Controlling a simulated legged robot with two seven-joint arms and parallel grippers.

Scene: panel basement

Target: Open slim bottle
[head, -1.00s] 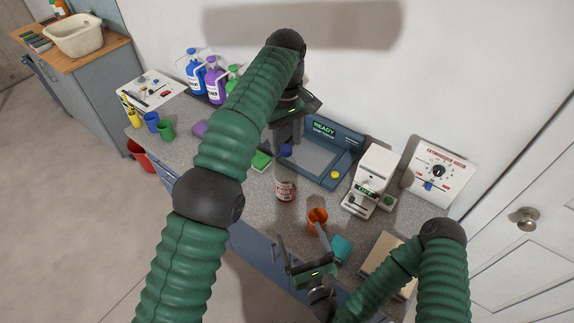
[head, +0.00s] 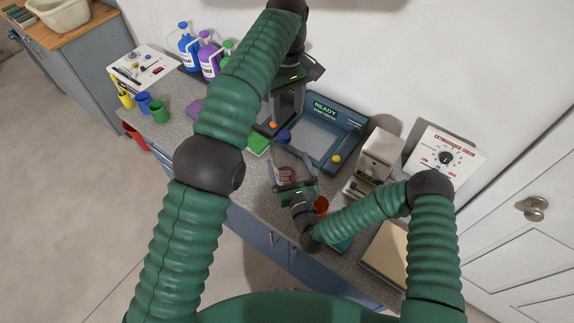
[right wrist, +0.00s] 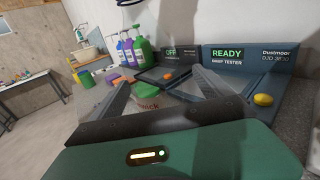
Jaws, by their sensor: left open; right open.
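The slim bottle, clear with a red-and-white label (head: 284,174) and a blue cap (head: 284,137), stands upright on the grey counter. My left gripper (head: 281,128) is open and points down just above the cap; whether it touches the cap is unclear. My right gripper (head: 290,184) is open and low at the bottle's label, coming from the front. The bottle's lower part is hidden behind this gripper in the head view.
A blue-grey tester (head: 325,135) with a READY screen stands behind the bottle. A green sponge (head: 258,145) lies left. An orange cup (head: 321,205) sits partly behind my right arm. A white machine (head: 378,155) stands right. Blue, purple and green jugs (head: 207,55) stand back left.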

